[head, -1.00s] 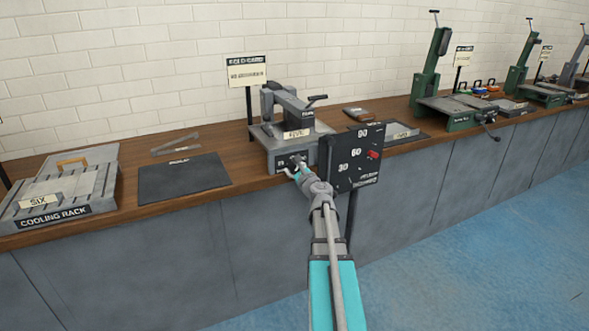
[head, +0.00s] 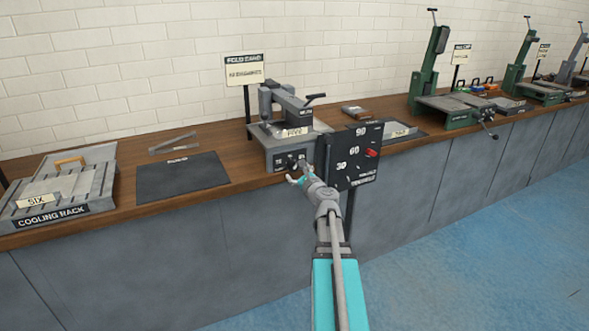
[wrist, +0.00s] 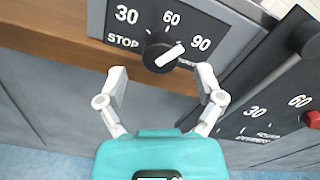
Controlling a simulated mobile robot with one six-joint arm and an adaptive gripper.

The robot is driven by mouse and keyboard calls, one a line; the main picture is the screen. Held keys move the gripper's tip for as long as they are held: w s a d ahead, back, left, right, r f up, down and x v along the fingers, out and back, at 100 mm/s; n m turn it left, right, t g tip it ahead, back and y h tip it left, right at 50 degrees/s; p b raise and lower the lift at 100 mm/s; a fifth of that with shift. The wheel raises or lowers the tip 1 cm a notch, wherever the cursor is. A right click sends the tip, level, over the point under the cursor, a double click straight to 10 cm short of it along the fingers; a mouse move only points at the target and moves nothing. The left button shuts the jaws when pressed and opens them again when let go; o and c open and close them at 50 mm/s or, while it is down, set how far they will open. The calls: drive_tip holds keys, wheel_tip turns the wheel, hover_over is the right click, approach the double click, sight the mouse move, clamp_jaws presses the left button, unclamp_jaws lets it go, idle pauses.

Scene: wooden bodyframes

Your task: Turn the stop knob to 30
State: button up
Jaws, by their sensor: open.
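The stop knob (wrist: 163,50) is a round black dial with a white pointer bar on the grey front panel (wrist: 225,25) of a press. In the wrist view the bar slants up and right, towards the 90 side. The panel carries the marks 30, 60 and 90 and the word STOP. My gripper (wrist: 161,80) is open and empty. Its fingers are spread to the lower left and lower right of the knob, apart from it. In the head view my gripper (head: 297,181) is just in front of and below the press (head: 286,125).
A black dial board (head: 352,165) on a post, marked 30, 60 and 90 with a red pointer, stands close right of my gripper. The wooden bench (head: 225,150) carries a dark mat (head: 182,177) and a cooling rack (head: 50,214) at left, with green machines (head: 428,75) at right.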

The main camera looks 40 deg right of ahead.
drive_tip(key=v, duration=0.8)
drive_tip(key=shift+d, duration=0.1)
drive_tip(key=shift+w, duration=0.15)
drive_tip(key=w+a+f+n+g+y, duration=0.2)
drive_tip(key=a+f+n+y, duration=0.1)
drive_tip(key=a+n, duration=0.4)
drive_tip(key=w+a+f+n+g+y, duration=0.25)
drive_tip(key=a+n, duration=0.25)
drive_tip(key=a, duration=0.5)
drive_tip(key=w+a+f+n+g+y, duration=0.1)
drive_tip(key=a+f+n+g+y, duration=0.1)
drive_tip(key=a+f+n+y, duration=0.35)
drive_tip(key=s+a+f+n+g+h, duration=0.3)
drive_tip(key=s+a+n+g, duration=0.2)
drive_tip(key=a+n, duration=0.3)
drive_tip(key=s+a+f+n+g+h, duration=0.3)
drive_tip(key=s+a+n+g, duration=0.3)
drive_tip(key=a+n, duration=0.2)
drive_tip(key=shift+a+f+h, duration=0.3)
drive_tip(key=shift+a+f, duration=0.5)
drive_tip(key=shift+a, duration=0.15)
